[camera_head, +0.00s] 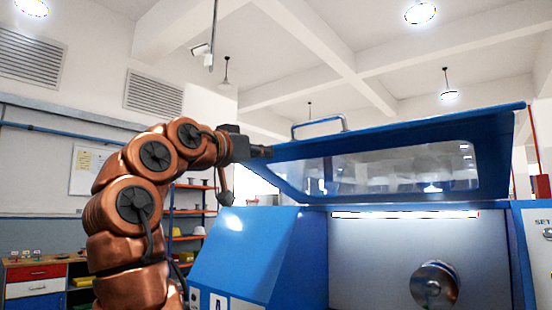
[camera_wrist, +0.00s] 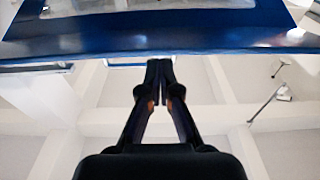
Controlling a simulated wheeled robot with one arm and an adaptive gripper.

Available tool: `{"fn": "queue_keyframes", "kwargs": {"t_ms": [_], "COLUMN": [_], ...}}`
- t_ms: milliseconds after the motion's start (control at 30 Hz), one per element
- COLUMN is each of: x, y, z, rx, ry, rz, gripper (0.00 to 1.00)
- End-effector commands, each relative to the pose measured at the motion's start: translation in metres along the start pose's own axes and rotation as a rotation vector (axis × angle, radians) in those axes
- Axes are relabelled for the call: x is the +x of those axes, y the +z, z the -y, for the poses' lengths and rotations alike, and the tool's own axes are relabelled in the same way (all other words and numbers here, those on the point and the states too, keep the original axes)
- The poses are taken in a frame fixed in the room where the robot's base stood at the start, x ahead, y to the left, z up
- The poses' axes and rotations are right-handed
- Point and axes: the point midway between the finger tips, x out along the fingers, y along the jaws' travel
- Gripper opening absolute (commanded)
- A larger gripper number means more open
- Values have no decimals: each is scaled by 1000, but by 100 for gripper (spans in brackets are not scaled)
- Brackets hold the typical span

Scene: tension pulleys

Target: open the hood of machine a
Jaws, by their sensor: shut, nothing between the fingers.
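The blue hood (camera_head: 508,125) of machine A (camera_head: 240,258) stands raised, with its clear window and a metal handle (camera_head: 318,124) on top. Below it the machine's light interior is exposed. My gripper (camera_head: 268,152) is at the hood's left edge, its fingers pointing right. In the wrist view my gripper (camera_wrist: 158,66) is shut and empty, and its tips are at the blue hood edge (camera_wrist: 190,50). I cannot tell whether they touch it. The handle is apart from my fingers.
A round metal chuck (camera_head: 434,285) sits inside the machine. A control panel (camera_head: 538,240) is at its right. Shelves (camera_head: 190,212) and a drawer cabinet (camera_head: 36,280) stand at the back left. The space above the hood is clear.

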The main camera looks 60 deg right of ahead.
Motion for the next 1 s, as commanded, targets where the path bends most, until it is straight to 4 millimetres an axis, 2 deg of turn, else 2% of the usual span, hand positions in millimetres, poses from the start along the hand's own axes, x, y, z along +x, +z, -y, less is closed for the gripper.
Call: {"fn": "queue_keyframes", "kwargs": {"t_ms": [100, 233, 733, 1000], "x": [-15, -24, -27, -30], "y": [0, 0, -1, 2], "z": [-1, -1, 0, 34], "rx": [1, 2, -3, -123], "ry": [2, 2, -1, -74], "rz": [0, 1, 3, 41], "gripper": [0, 0, 0, 0]}}
